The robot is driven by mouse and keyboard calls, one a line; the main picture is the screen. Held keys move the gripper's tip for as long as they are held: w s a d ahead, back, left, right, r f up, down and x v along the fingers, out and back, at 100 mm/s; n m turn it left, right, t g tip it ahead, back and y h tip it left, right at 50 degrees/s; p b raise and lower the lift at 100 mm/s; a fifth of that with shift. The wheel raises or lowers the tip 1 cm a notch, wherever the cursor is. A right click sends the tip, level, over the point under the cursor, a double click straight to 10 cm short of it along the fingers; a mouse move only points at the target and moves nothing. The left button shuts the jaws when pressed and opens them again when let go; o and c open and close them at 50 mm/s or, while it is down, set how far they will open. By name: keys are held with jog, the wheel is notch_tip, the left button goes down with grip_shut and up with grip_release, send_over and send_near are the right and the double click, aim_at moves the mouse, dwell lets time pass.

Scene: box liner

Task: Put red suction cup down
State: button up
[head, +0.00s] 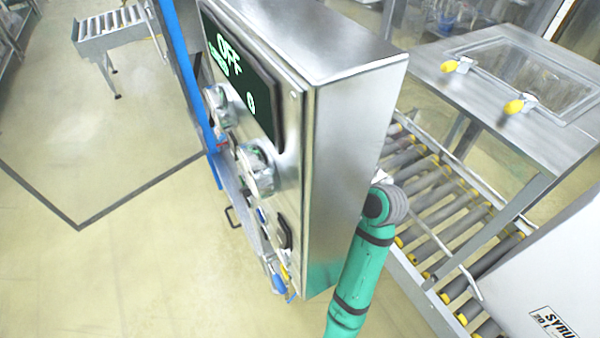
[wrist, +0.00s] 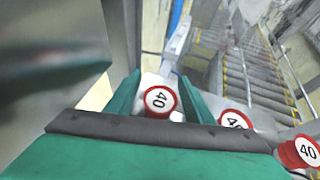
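In the wrist view a red-rimmed cup (wrist: 160,101) with a white face marked 40 sits between the two green fingers of my gripper (wrist: 159,84). The fingers stand apart, and a narrow gap shows on each side of the cup. Two similar red cups marked 40 show to the right: one (wrist: 235,119) partly hidden behind the gripper, the other (wrist: 302,151) at the right edge. A pale surface shows around the middle cup. In the head view my gripper and the cups are hidden behind the metal control cabinet; only part of my green arm shows.
The steel control cabinet (head: 350,150) with an OFF display (head: 245,75) stands close to my arm. A roller conveyor (head: 440,200) runs behind it on the right, under a steel hood (head: 510,80) with yellow knobs. A white box (head: 560,270) labelled SYRUP is at lower right. Open floor lies left.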

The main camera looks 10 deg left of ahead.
jog(key=shift+d+r, duration=0.1)
jog(key=shift+r, duration=0.35)
jog(key=v, duration=1.1)
jog(key=shift+s+d, duration=0.25)
jog(key=shift+s, duration=0.1)
